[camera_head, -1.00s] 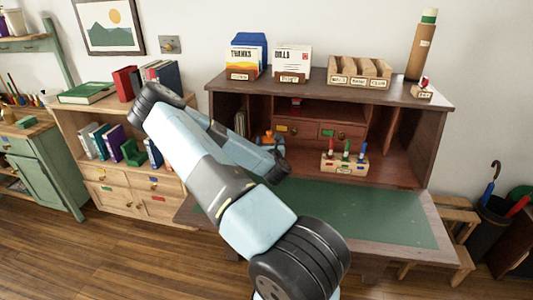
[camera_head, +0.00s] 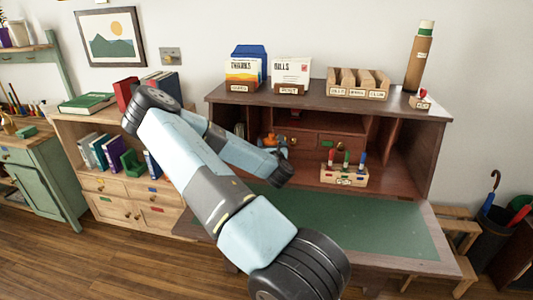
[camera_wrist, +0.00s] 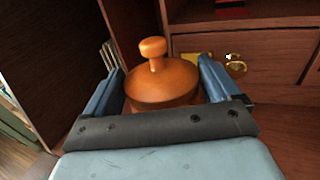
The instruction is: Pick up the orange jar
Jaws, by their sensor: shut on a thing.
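The orange jar (camera_wrist: 160,84), with a round knob on its lid, sits between the two blue fingers of my gripper (camera_wrist: 160,72) in the wrist view. My gripper is shut on it, one finger at each side. The jar's lower part is hidden behind the dark gripper body. In the head view, only a small patch of orange (camera_head: 268,139) shows inside the desk's left part, mostly hidden by my arm. I cannot tell whether the jar touches the surface beneath it.
A dark wooden desk (camera_head: 440,112) surrounds the jar, with its side wall on the left and small brass-knobbed drawers (camera_wrist: 270,62) behind. A wooden block with colored pegs (camera_head: 343,175) stands to the right. The green writing surface (camera_head: 350,220) in front is mostly clear.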

